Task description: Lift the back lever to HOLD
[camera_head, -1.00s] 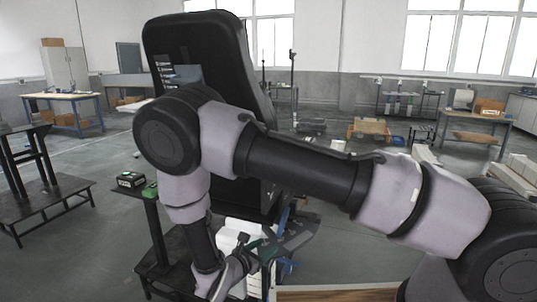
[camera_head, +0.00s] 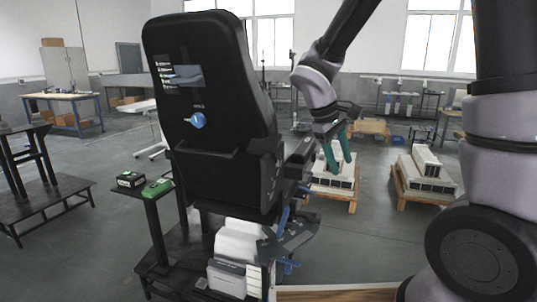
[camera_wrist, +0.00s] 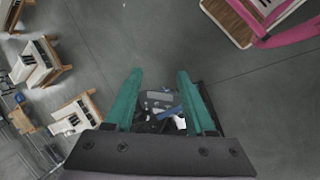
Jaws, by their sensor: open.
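A black seat with a tall backrest (camera_head: 215,110) stands at the centre of the head view, its back towards me. A blue knob (camera_head: 197,120) is on the backrest. Blue lever parts show low on the seat's right side, an upper one (camera_head: 284,217) and a lower one (camera_head: 289,264). I cannot tell which is the back lever, and no HOLD mark is readable. My gripper (camera_head: 340,162), with green fingers, is open and empty, above and to the right of these levers. In the wrist view the open fingers (camera_wrist: 160,76) frame dark seat parts with small blue bits (camera_wrist: 165,104) below.
White boxes (camera_head: 238,240) are under the seat. Pallets with white blocks (camera_head: 428,172) stand behind on the right. The floor right of the seat is open. A pink-edged object (camera_wrist: 285,30) shows top right in the wrist view.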

